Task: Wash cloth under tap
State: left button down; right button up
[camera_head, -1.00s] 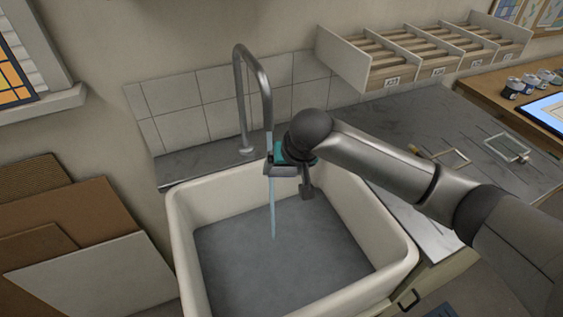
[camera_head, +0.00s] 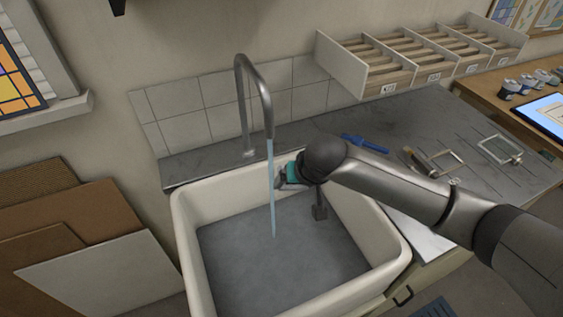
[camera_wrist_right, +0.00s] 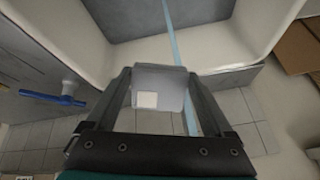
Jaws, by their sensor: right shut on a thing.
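The curved metal tap (camera_head: 243,105) stands behind the white sink (camera_head: 190,250), and a thin blue water stream (camera_head: 272,205) falls from it into the basin. My right gripper (camera_head: 280,183) is over the sink, just right of the stream. In the right wrist view, this gripper (camera_wrist_right: 163,88) is shut on a grey cloth (camera_wrist_right: 172,76) with a pale square patch. The stream (camera_wrist_right: 171,32) shows beyond the cloth there and looks apart from it. The cloth cannot be made out clearly in the head view. My left gripper is not in view.
A grey counter (camera_head: 420,125) right of the sink holds a blue tool (camera_head: 365,143) and small frames (camera_head: 499,149). Divided wooden racks (camera_head: 400,75) stand behind it. Boards (camera_head: 95,275) lean at the left. The basin floor (camera_head: 250,265) looks clear.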

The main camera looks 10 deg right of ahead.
jog(key=s+p, duration=0.2)
jog(key=s, duration=0.1)
jog(key=s+p, duration=0.1)
jog(key=shift+s+d, duration=0.15)
jog(key=shift+d, duration=0.2)
dwell(1.1)
jog(key=s+d+r+p, duration=0.1)
jog(key=s+r+p, duration=0.3)
jog(key=s+p, duration=0.1)
dwell(0.5)
jog(key=shift+w+r, duration=0.1)
